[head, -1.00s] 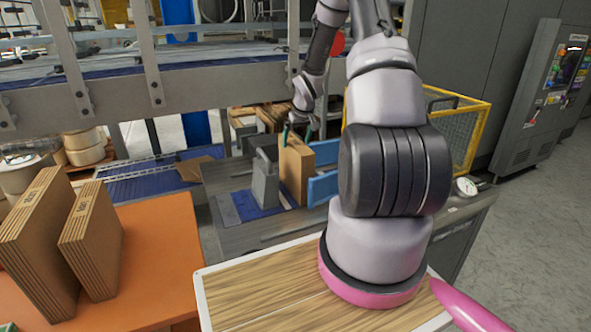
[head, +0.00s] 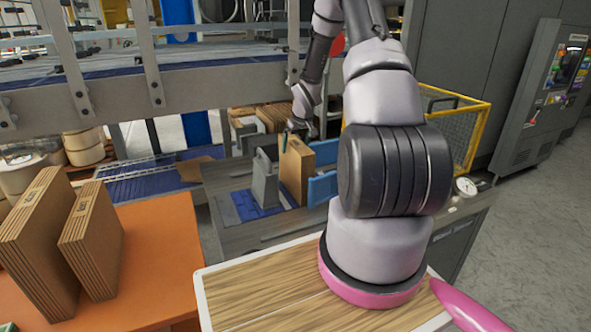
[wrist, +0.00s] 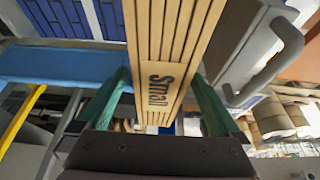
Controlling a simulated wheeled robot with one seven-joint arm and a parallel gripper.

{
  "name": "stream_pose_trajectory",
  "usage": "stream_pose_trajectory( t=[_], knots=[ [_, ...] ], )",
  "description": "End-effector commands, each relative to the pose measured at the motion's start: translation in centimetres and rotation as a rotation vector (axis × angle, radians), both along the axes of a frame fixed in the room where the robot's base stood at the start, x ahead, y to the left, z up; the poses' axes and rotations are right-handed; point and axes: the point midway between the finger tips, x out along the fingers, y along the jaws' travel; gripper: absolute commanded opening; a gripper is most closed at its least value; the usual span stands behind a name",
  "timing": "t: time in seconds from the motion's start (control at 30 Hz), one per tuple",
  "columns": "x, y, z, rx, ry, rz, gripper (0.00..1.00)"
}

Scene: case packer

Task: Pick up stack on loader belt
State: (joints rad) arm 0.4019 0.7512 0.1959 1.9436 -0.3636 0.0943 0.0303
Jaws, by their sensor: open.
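The stack on the loader belt is a bundle of brown flat cardboard (head: 296,172), standing upright between a grey block and a blue plate. In the wrist view the stack (wrist: 168,45) shows its layered edge and the printed word "Small". My gripper (head: 298,137) is at the top of the stack at its far side. In the wrist view my gripper (wrist: 160,78) is open, with one green finger on each side of the stack. Whether the fingers touch it I cannot tell. In the head view only one finger shows clearly.
A grey block with a handle (head: 265,180) stands close left of the stack, and a blue plate (head: 322,187) close right. Two larger cardboard stacks (head: 92,240) stand on an orange table (head: 160,250). A yellow mesh guard (head: 455,125) is behind, right.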

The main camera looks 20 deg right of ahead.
Motion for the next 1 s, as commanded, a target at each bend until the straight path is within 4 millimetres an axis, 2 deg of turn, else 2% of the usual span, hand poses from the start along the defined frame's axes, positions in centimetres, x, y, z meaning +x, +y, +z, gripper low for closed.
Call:
stream_pose_trajectory(
  t=[0.2, 0.23, 0.37, 0.4, 0.47, 0.5, 0.83, 1.0],
  knots=[
    [0.0, 0.0, 0.0, 0.0, 0.0, 0.0, 1.0],
    [0.0, 0.0, 0.0, 0.0, 0.0, 0.0, 0.96],
    [0.0, 0.0, 0.0, 0.0, 0.0, 0.0, 0.46],
    [0.0, 0.0, 0.0, 0.0, 0.0, 0.0, 0.31],
    [0.0, 0.0, 0.0, 0.0, 0.0, 0.0, 0.08],
    [0.0, 0.0, 0.0, 0.0, 0.0, 0.0, 0.0],
    [0.1, -0.1, 0.4, -0.001, -0.002, 0.0, 0.0],
    [0.1, -0.1, 2.7, -0.002, -0.005, -0.001, 0.0]
  ],
)
